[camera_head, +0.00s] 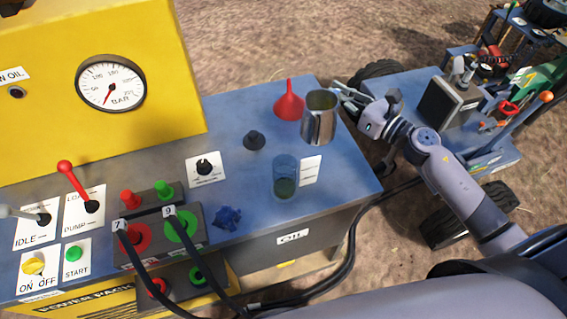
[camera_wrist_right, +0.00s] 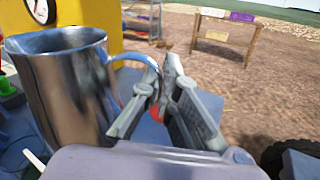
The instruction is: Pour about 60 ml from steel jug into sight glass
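The steel jug (camera_head: 318,124) is near the right end of the blue bench top, roughly upright, and fills the left of the right wrist view (camera_wrist_right: 62,95). My right gripper (camera_head: 350,97) is at its handle; in the wrist view the fingers (camera_wrist_right: 166,82) close around the handle. I cannot tell how far the jug is above the bench. The sight glass (camera_head: 284,178) is a clear bluish cylinder standing on the bench, front-left of the jug, with dark greenish liquid low in it. The jug's contents are not clearly visible. My left gripper is not in view.
A red funnel (camera_head: 289,103) stands just left of the jug, and a black cap (camera_head: 254,140) farther left. A blue knob (camera_head: 227,218), hose couplings (camera_head: 181,228) and levers (camera_head: 77,184) are at left. A wheeled cart (camera_head: 437,80) stands right of the bench.

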